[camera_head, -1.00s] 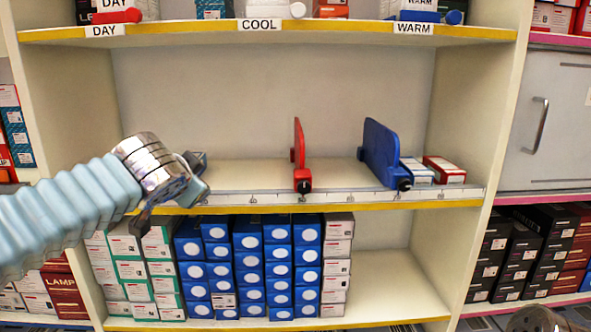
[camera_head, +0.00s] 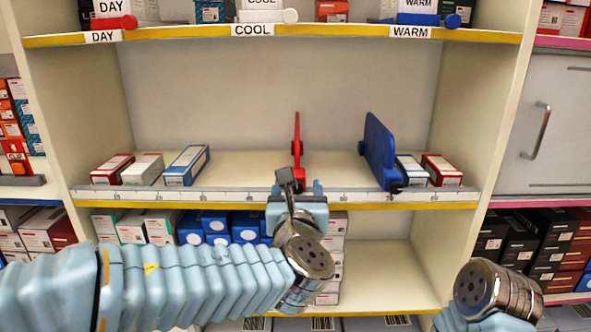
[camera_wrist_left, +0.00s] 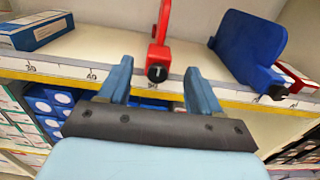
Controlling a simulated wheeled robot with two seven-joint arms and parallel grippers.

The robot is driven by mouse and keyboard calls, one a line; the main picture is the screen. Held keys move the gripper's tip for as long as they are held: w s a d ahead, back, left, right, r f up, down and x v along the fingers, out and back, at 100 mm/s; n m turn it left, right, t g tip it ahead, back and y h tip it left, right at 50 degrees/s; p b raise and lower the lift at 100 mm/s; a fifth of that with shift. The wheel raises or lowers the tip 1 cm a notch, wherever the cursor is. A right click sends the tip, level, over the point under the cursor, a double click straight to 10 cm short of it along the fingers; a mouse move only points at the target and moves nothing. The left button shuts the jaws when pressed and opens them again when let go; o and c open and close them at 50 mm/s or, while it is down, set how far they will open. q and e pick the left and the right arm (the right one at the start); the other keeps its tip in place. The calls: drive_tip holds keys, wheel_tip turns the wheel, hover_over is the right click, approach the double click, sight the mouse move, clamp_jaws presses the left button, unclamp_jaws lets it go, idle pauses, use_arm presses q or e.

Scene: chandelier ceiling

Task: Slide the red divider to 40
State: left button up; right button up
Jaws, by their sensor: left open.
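A scale strip (camera_head: 400,195) runs along the shelf's front edge. In the wrist view a mark that looks like 40 (camera_wrist_left: 91,75) is left of the divider; the digits are blurred.
A blue divider (camera_head: 379,150) stands to the right, with boxes (camera_head: 440,170) beyond it. Several boxes (camera_head: 187,165) lie at the shelf's left. The shelf is clear between these boxes and the red divider. My right arm (camera_head: 490,287) shows at the lower right.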

sight(297, 178)
use_arm(q)
drive_tip(key=w+p, duration=0.1)
drive_tip(key=w, duration=0.7)
clamp_jaws()
